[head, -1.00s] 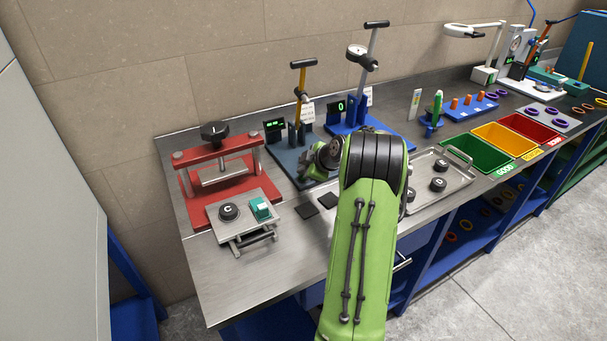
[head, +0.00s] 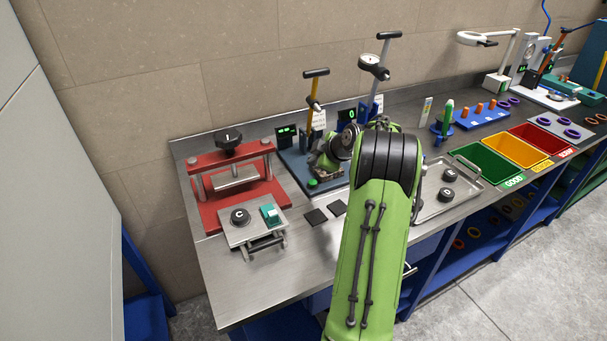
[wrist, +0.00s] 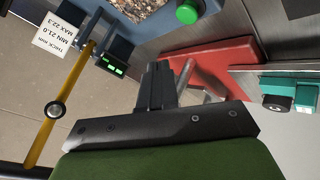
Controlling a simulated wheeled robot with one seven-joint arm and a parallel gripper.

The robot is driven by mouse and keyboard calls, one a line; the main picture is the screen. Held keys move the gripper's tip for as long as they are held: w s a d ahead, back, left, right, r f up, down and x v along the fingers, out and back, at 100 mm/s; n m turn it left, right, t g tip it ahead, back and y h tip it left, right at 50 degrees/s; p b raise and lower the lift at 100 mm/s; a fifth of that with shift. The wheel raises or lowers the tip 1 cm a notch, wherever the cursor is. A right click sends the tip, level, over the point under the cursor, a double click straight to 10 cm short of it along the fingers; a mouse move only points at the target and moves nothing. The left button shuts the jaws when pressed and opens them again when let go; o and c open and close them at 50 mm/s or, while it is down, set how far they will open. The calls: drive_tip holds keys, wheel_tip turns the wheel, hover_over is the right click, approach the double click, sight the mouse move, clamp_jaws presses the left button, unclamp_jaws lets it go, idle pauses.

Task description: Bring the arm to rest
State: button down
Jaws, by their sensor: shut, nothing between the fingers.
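My arm is green with black joints and stands over the bench in the head view. Its wrist end (head: 338,150) is folded above the blue gauge stand with the yellow lever. My gripper (wrist: 157,75) shows in the wrist view as black fingers, shut together and empty, apart from the things around them. In the head view its fingertips cannot be made out.
The red press (head: 205,163) and the grey stand (head: 248,236) with a black puck C (head: 240,216) are left of the arm. The yellow lever (head: 311,92) rises behind my wrist. A metal tray (head: 470,199) with pucks lies right. The bench's front-left surface (head: 225,295) is clear.

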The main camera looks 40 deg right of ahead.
drive_tip(key=s+a+r+m+g, duration=0.15)
drive_tip(key=a+r, duration=0.25)
drive_tip(key=a, duration=0.5)
drive_tip(key=s+a+r+m, duration=0.1)
drive_tip(key=s+a+r, duration=0.25)
drive_tip(key=a, duration=0.55)
drive_tip(key=s+a+r+m+g, duration=0.1)
drive_tip(key=a+r, duration=0.4)
drive_tip(key=a, duration=0.5)
drive_tip(key=s+a+m, duration=0.1)
drive_tip(key=s+a, duration=0.2)
drive_tip(key=s, duration=0.3)
drive_tip(key=s+a+f+m, duration=0.1)
drive_tip(key=s+a+m, duration=0.1)
drive_tip(key=s, duration=0.5)
drive_tip(key=s+a+f+m+g+y+p, duration=0.1)
drive_tip(key=s+a, duration=0.3)
drive_tip(key=s, duration=0.3)
drive_tip(key=shift+a+f, duration=0.25)
drive_tip(key=shift+a, duration=0.1)
